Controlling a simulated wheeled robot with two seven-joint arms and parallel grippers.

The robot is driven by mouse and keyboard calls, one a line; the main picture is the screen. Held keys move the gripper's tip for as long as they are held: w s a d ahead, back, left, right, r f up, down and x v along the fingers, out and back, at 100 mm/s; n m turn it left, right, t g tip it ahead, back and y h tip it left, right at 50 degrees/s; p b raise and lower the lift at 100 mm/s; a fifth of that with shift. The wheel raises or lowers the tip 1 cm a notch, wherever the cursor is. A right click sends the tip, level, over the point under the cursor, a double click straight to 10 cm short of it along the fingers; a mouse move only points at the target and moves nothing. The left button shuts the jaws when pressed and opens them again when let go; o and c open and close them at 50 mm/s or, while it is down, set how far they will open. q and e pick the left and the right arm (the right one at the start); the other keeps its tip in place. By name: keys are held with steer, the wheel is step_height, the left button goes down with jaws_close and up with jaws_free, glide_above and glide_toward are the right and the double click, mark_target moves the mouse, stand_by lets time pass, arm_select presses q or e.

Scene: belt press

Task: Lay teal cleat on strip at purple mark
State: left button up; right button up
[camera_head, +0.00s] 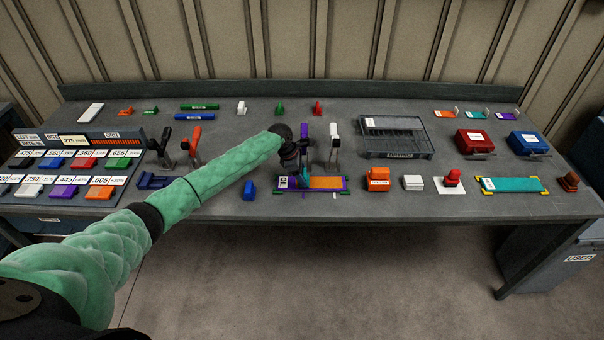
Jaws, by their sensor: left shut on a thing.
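My left arm reaches in from the left, and my left gripper (304,172) points down over the left part of an orange strip (328,183). The gripper is shut on a small teal piece, the teal cleat (304,182), which shows low between the fingers, close above or on the strip; I cannot tell whether it touches. The strip has purple at its ends and lies at the front of the bench, with a white label at its left. The purple mark cannot be told apart under the gripper. My right gripper is not in view.

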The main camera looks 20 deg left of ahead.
arm_select(q)
steer(key=shift+f, duration=0.25)
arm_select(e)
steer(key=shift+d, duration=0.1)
arm_select(q)
steer(key=o, duration=1.1)
steer(key=shift+o, duration=0.2)
steer(key=shift+a+r, duration=0.1)
steer(key=shift+r, duration=0.1)
steer(key=b+v, duration=0.3)
steer(key=v, duration=0.4)
steer(key=shift+r+b, duration=0.15)
steer(key=shift+b, duration=0.15)
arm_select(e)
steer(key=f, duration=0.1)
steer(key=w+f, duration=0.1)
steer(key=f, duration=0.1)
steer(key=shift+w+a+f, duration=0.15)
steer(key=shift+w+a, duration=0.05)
arm_select(q)
steer(key=shift+a, duration=0.1)
